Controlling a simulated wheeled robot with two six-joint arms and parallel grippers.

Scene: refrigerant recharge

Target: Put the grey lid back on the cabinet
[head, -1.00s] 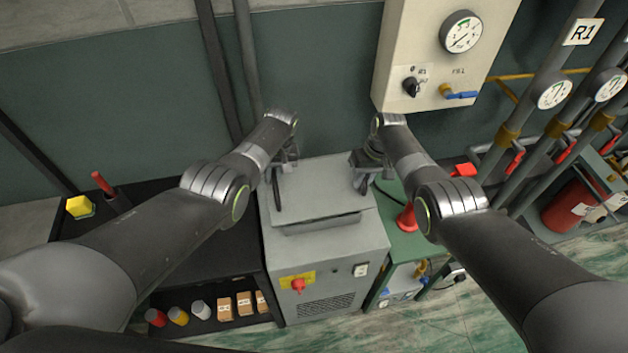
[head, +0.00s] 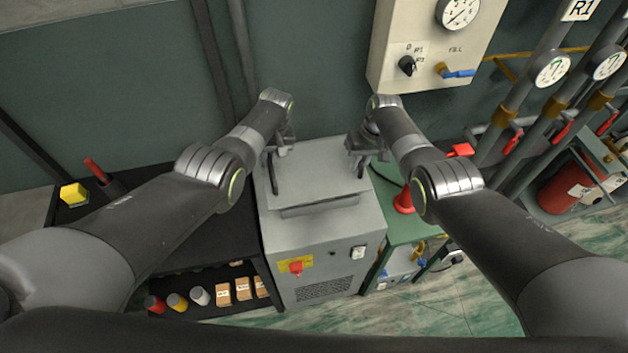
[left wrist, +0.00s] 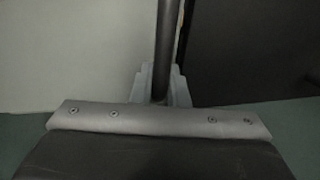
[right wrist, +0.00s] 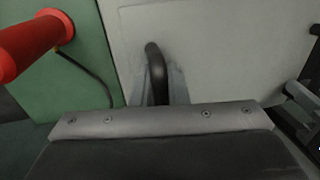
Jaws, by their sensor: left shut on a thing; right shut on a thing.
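The grey lid (head: 320,178) is level over the top of the grey cabinet (head: 325,262), its front edge a little behind the cabinet's front. A darker strip shows under that edge; I cannot tell whether the lid touches the cabinet. My left gripper (head: 273,168) is shut on the lid's left handle, a dark bar that also shows in the left wrist view (left wrist: 166,45). My right gripper (head: 362,158) is shut on the right handle, a dark curved bar in the right wrist view (right wrist: 155,70). The fingertips partly hide both handles.
A black shelf unit (head: 190,235) stands left of the cabinet, with small bottles and boxes low down.

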